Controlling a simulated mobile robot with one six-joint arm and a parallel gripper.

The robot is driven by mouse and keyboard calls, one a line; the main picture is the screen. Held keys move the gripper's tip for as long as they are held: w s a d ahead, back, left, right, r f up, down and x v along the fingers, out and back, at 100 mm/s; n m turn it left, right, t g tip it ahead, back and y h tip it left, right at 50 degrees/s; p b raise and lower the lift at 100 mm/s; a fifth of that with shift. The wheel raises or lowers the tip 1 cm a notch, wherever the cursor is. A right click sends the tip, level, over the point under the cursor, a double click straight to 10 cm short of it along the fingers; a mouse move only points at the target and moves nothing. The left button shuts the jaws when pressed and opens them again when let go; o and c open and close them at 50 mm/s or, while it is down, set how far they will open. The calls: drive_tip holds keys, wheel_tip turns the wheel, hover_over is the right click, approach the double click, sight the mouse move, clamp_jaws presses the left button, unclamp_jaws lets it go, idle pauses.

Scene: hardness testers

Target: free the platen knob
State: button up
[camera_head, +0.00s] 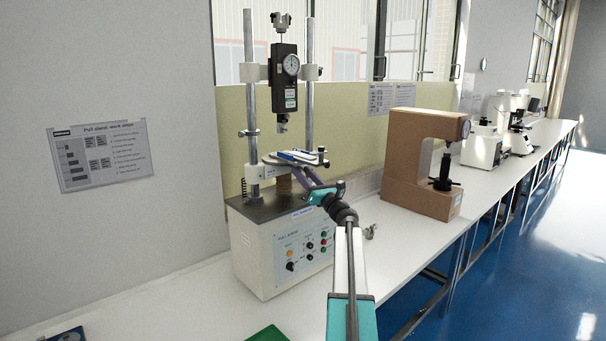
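The pull stand's platen (271,160) is a flat grey plate on a round column, between two upright posts. A small dark knob (321,150) shows at the platen's right end; it is too small to tell its shape or setting.
A force gauge (285,78) hangs above the platen. The stand's control box (287,250) is below. A brown hardness tester (418,165) stands to the right, with a small metal part (370,231) on the bench between. A green mat (268,334) lies at the front.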

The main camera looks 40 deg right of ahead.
clamp_jaws()
drive_tip(key=shift+d+f+n+y+b, duration=0.2)
drive_tip(key=shift+n+y+b, duration=0.4)
drive_tip(key=shift+n+b, duration=0.6)
drive_tip(key=n+y+b, duration=0.2)
drive_tip(key=n+b, duration=0.1)
drive_tip(key=b, duration=0.1)
drive_tip(key=shift+d+n+b, duration=0.1)
drive_tip(key=shift+n+b, duration=0.2)
drive_tip(key=n+y+b, duration=0.1)
drive_tip(key=n, duration=0.1)
drive_tip(key=n+y+b, duration=0.1)
drive_tip(key=n+b, duration=0.1)
drive_tip(key=n, duration=0.1)
drive_tip(key=shift+r+y+b, duration=0.15)
drive_tip(key=shift+y+b, duration=0.15)
drive_tip(key=shift+r+n+g, duration=0.1)
drive_tip(key=shift+n+g, duration=0.2)
